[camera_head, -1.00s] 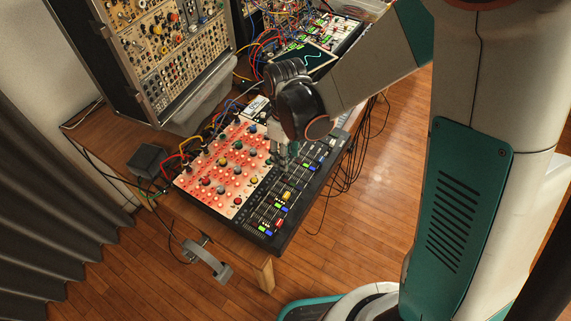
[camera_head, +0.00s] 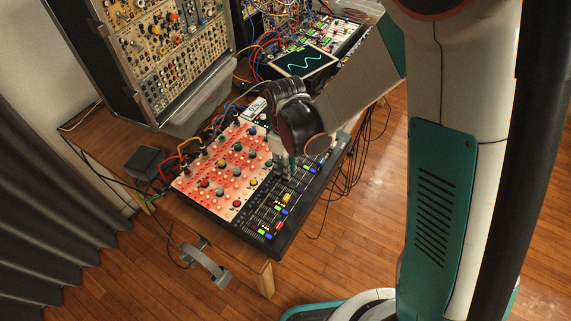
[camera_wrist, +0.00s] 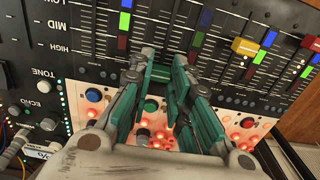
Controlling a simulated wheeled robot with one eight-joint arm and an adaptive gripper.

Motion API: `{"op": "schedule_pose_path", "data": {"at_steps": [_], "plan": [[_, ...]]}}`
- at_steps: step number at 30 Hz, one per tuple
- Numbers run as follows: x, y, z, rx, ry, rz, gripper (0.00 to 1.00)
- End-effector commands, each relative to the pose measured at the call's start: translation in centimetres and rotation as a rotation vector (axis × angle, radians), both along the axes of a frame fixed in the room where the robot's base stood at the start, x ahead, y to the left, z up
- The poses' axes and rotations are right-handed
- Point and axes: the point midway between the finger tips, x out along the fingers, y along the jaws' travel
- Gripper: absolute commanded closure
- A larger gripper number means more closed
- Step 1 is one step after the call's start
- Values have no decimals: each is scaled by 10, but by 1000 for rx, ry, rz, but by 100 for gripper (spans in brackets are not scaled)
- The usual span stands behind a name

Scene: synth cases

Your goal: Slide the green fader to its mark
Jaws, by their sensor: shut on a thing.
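The black mixer (camera_head: 262,238) lies along the front edge of the table, with fader slots and rows of blue and green buttons. My gripper (camera_head: 287,170) is low over the middle of the mixer. In the head view the fingers hide this fader. A yellow fader (camera_wrist: 246,46) and a red fader (camera_wrist: 312,43) stand in other slots. I cannot make out the fader's mark.
A red-lit panel with many knobs (camera_head: 222,172) adjoins the mixer. A screen with a wave (camera_head: 305,61) and patch cables stand behind. Loose black cables hang on the right. The floor at the right is clear.

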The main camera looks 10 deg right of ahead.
Motion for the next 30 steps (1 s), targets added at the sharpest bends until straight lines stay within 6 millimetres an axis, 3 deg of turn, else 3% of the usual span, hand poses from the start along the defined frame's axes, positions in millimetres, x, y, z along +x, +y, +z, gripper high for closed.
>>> {"op": "schedule_pose_path", "data": {"at_steps": [4,12,24,25,27,30], "plan": [[-7,-10,0,0,0,-3,100],[-41,-55,0,-1,-1,-4,100],[-49,-64,0,-3,1,-1,100],[-49,-64,0,-3,1,-1,78],[-49,-63,0,-2,2,-1,62],[-49,-63,0,-2,1,-1,62]]}}
